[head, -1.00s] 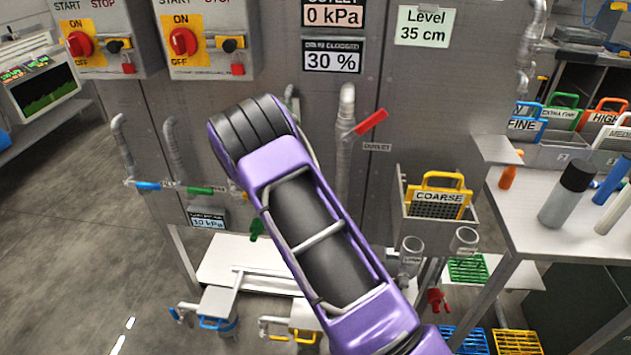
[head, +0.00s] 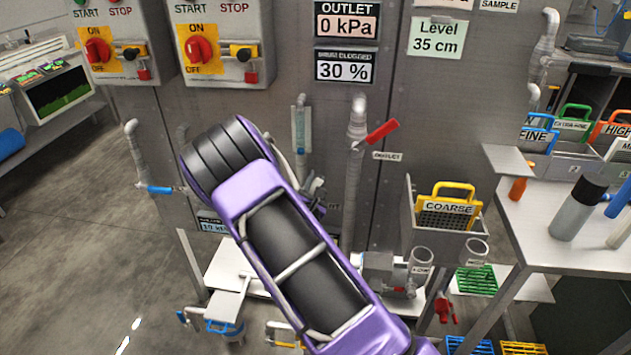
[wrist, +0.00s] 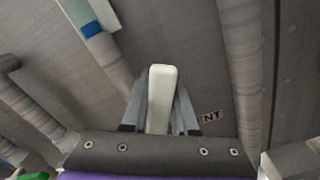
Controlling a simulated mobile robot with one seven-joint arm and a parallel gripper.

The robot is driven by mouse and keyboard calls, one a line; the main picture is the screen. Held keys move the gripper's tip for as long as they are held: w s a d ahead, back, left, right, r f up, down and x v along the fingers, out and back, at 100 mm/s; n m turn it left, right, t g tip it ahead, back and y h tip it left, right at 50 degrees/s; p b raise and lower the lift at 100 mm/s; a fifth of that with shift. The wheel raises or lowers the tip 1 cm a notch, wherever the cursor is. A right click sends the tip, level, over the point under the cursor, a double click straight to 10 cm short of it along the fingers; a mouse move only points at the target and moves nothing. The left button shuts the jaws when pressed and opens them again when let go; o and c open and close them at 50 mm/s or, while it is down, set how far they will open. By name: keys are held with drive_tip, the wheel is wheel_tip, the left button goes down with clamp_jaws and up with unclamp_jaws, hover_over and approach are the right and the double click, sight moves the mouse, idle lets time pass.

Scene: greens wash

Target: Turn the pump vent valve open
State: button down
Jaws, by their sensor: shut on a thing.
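The pump vent valve's white lever handle (wrist: 161,90) stands up the middle of the wrist view, between the grey fingers of my gripper (wrist: 160,112). My gripper is shut on the handle. A partly hidden label (wrist: 209,117) ending in "ENT" is on the grey panel beside it. In the head view my gripper (head: 316,190) shows just right of my purple arm, close to the panel. The arm hides most of the valve there, and I cannot tell the handle there.
A sight tube (head: 301,130) is on the panel above my gripper. An outlet pipe (head: 355,180) with a red lever (head: 382,132) runs down to its right. A bin (head: 412,212) holding a yellow-handled coarse screen (head: 447,208) hangs further right.

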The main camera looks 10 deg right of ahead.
drive_tip(key=c, duration=0.7)
unclamp_jaws()
drive_tip(key=shift+a, duration=0.1)
